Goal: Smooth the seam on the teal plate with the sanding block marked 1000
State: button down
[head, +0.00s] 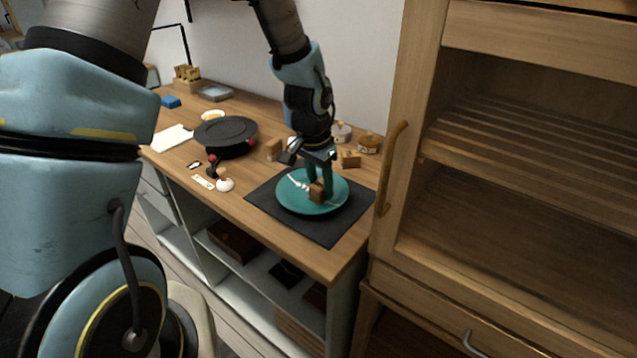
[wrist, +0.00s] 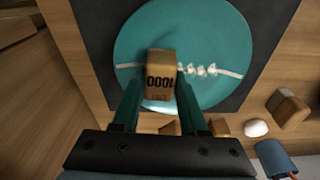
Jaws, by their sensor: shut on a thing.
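The teal plate (head: 288,201) lies on a dark mat (head: 337,232) near the right end of the bench. In the wrist view the plate (wrist: 205,35) has a pale, lumpy seam (wrist: 205,70) running across it. My gripper (head: 318,188) is shut on a brown sanding block (head: 317,194). In the wrist view the block (wrist: 160,73) shows the marking 1000 between my two fingers. The block is over the plate on the seam line and hides part of it. I cannot tell whether it touches the plate.
Other brown blocks (head: 350,159) stand behind the plate, near small lidded pots (head: 368,143). A black turntable (head: 225,133) and a white sheet (head: 171,138) are farther left. A wooden cabinet (head: 410,185) with a handle stands close on the right.

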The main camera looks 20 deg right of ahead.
jog(key=shift+s+a, duration=0.1)
jog(key=shift+s, duration=0.3)
jog(key=shift+w+d, duration=0.1)
jog(key=shift+d, duration=0.3)
jog(key=shift+a, duration=0.35)
jog(key=shift+w+d, duration=0.1)
jog(key=shift+d, duration=0.15)
jog(key=shift+s+a, duration=0.3)
jog(key=shift+a, duration=0.25)
jog(key=shift+w, duration=0.1)
